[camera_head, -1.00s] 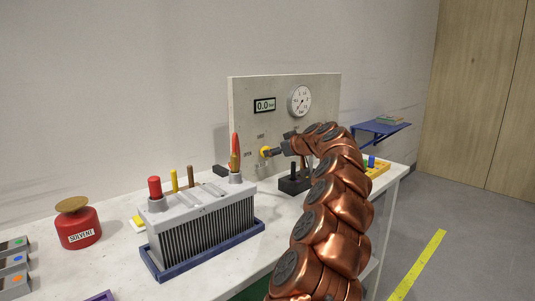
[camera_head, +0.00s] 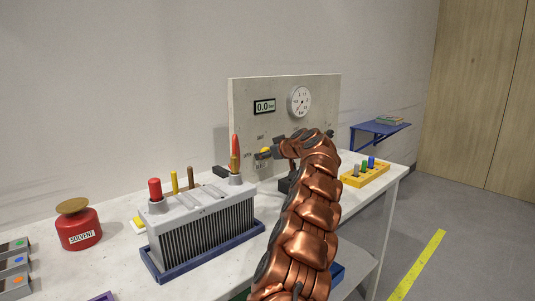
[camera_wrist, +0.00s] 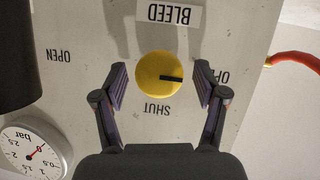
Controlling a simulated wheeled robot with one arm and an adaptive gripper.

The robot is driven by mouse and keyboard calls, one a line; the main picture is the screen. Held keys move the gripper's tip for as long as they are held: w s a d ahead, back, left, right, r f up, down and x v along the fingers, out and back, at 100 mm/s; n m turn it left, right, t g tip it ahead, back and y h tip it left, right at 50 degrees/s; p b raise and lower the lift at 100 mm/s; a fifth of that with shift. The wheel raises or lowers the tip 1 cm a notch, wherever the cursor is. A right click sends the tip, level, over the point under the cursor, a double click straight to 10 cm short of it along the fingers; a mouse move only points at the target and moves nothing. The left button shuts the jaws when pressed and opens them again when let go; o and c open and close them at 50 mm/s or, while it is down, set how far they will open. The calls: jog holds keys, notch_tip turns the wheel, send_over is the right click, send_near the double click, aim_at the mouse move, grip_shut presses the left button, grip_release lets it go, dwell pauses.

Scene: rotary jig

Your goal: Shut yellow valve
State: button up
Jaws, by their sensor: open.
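The yellow valve (camera_wrist: 159,74) is a round knob on the grey panel, centred in the wrist view. Its black pointer line runs toward the picture's right, to the partly hidden OPEN label (camera_wrist: 224,77). The SHUT label (camera_wrist: 152,110) is just below the knob in that view, upside down. My gripper (camera_wrist: 160,80) is open, with one finger on each side of the knob and visible gaps between. In the head view the valve (camera_head: 265,152) shows small on the panel (camera_head: 240,115), with my gripper (camera_head: 270,155) at it, partly hiding it.
A round gauge (camera_head: 300,101) and a 0.0 bar display (camera_head: 264,106) are on the panel. A finned grey unit (camera_head: 200,215) in a blue tray and a red solvent can (camera_head: 78,227) stand on the bench. A yellow peg rack (camera_head: 365,175) sits right of my arm.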

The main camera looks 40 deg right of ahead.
jog(key=shift+c, duration=0.4)
jog(key=c, duration=1.1)
jog(key=shift+o, duration=0.2)
